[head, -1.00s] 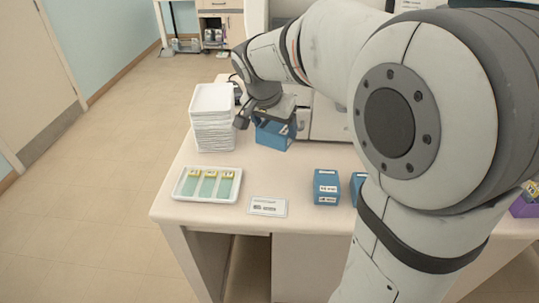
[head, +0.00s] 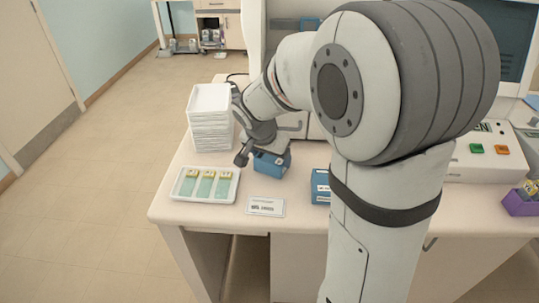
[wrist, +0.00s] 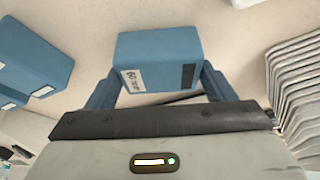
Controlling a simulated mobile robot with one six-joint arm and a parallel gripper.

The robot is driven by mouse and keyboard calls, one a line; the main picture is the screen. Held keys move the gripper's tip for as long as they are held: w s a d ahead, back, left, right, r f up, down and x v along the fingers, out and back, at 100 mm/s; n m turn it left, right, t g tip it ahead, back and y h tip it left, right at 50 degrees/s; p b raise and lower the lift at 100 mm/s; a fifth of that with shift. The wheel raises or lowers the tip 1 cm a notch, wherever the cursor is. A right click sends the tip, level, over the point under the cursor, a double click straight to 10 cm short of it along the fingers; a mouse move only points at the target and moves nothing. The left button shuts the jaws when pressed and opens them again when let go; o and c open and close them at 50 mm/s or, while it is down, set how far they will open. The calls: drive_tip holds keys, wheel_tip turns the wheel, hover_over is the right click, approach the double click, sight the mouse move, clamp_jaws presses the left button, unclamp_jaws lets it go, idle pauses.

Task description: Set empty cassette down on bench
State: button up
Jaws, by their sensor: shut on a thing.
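A blue cassette (head: 270,166) with a white label is between the fingers of my gripper (head: 262,150), in the middle of the bench (head: 240,219). In the wrist view the cassette (wrist: 160,60) sits between the two blue fingers of my gripper (wrist: 160,78), which is shut on it. It looks close to the bench top, but I cannot tell whether it touches. The cassette's inside is hidden in both views.
Another blue cassette (head: 320,187) stands to the right, partly behind my arm. A stack of white trays (head: 210,118) stands at left. A tray of slides (head: 180,194) and a label card (head: 266,207) lie in front. A purple holder (head: 519,203) is far right.

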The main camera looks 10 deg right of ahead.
drive_tip(key=shift+f, duration=0.2)
drive_tip(key=o, duration=1.1)
drive_tip(key=shift+r, duration=0.2)
drive_tip(key=shift+r, duration=0.3)
drive_tip(key=v, duration=1.1)
drive_tip(key=s+d+f+n+y, duration=0.1)
drive_tip(key=s+f+n, duration=0.2)
drive_tip(key=s, duration=0.6)
drive_tip(key=s+d+f+n+y, duration=0.1)
drive_tip(key=s+f+n, duration=0.2)
drive_tip(key=s+n, duration=0.2)
drive_tip(key=s, duration=0.3)
drive_tip(key=shift+s+d+f+g+y, duration=0.3)
drive_tip(key=shift+s+f+g+y, duration=0.05)
drive_tip(key=shift+s+g+y, duration=0.05)
